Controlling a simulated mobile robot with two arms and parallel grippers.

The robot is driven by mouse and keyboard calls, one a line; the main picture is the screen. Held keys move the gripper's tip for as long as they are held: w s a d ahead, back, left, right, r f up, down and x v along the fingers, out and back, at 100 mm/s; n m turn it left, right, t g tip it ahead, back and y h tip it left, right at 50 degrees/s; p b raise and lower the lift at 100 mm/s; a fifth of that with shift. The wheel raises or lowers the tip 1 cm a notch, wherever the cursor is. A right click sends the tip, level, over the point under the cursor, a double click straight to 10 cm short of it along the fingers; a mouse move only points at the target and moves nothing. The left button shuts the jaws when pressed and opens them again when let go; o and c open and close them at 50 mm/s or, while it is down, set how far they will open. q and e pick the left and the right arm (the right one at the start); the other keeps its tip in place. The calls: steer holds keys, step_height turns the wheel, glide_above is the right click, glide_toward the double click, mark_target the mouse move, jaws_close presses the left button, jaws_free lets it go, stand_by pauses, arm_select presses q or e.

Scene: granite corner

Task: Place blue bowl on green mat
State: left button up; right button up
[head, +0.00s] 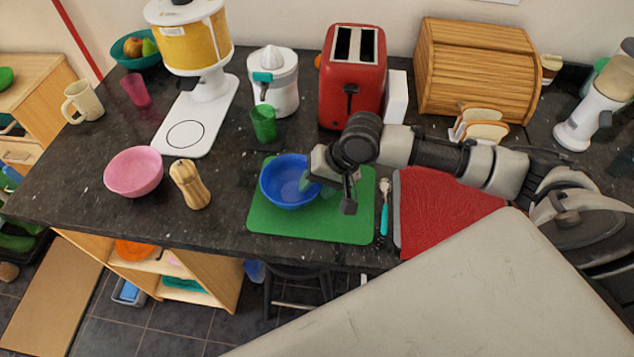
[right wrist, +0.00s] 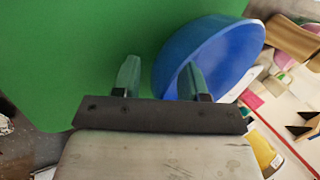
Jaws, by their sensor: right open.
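The blue bowl (head: 285,181) is upright over the back left part of the green mat (head: 310,225) and appears to rest on it. My right gripper (head: 331,190) is at the bowl's right side, above the mat. It is open. In the right wrist view, the gripper's fingers (right wrist: 160,78) are spread, one in front of the blue bowl (right wrist: 215,55) and one over the green mat (right wrist: 70,50), with the bowl's edge between them. I cannot tell whether a finger touches the bowl. My left gripper is out of view.
The mat's front is clear.

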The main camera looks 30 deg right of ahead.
steer(key=v, duration=1.2)
steer(key=shift+b, duration=0.3)
